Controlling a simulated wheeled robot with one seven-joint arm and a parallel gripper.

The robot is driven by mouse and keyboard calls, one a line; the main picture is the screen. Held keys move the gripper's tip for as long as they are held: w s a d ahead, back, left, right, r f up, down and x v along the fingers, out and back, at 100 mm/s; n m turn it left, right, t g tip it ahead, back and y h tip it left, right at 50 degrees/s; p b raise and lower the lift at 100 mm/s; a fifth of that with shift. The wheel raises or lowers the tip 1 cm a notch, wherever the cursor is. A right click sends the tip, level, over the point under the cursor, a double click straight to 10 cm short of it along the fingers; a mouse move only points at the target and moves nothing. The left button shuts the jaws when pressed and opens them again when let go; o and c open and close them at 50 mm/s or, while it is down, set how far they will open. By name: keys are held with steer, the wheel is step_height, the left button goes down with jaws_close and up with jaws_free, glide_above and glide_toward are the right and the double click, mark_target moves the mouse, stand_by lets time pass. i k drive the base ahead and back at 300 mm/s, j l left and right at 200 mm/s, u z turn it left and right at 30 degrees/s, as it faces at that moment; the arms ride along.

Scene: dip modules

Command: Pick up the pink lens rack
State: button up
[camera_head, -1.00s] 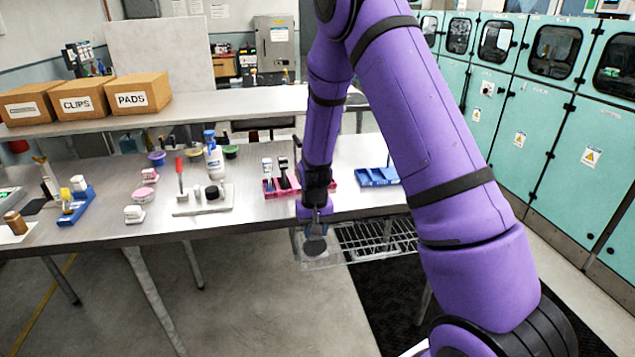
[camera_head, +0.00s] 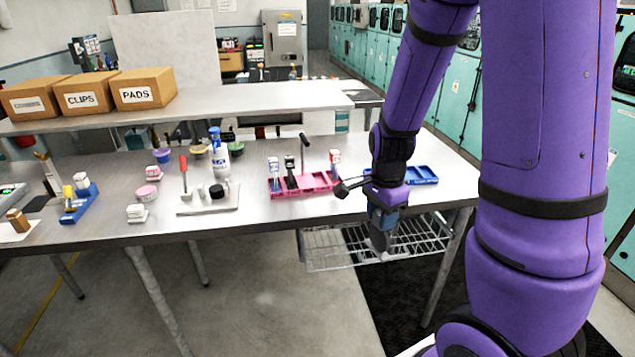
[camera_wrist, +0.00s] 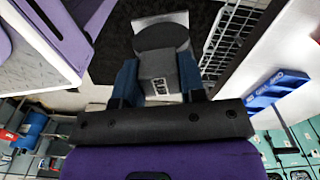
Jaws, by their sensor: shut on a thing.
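The pink lens rack (camera_head: 318,181) stands on the steel table in the head view, near its front edge. Small upright tools with pale or dark heads stand in it at the left, and a red-and-white one (camera_head: 335,160) at its right end. My gripper (camera_head: 383,218) is to the right of the rack, apart from it, in front of the table edge and pointing down. It is shut on a grey block with a dark round face (camera_wrist: 158,60), seen between the bluish fingers in the wrist view. The rack does not clearly show in the wrist view.
A blue rack (camera_head: 420,175) lies right of the pink one, partly behind my arm; it also shows in the wrist view (camera_wrist: 280,88). A wire basket (camera_head: 335,246) hangs below the table edge. A dark T-shaped post (camera_head: 304,150) stands behind the pink rack.

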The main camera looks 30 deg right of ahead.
mark_target(319, 184)
steer(key=i, duration=0.9)
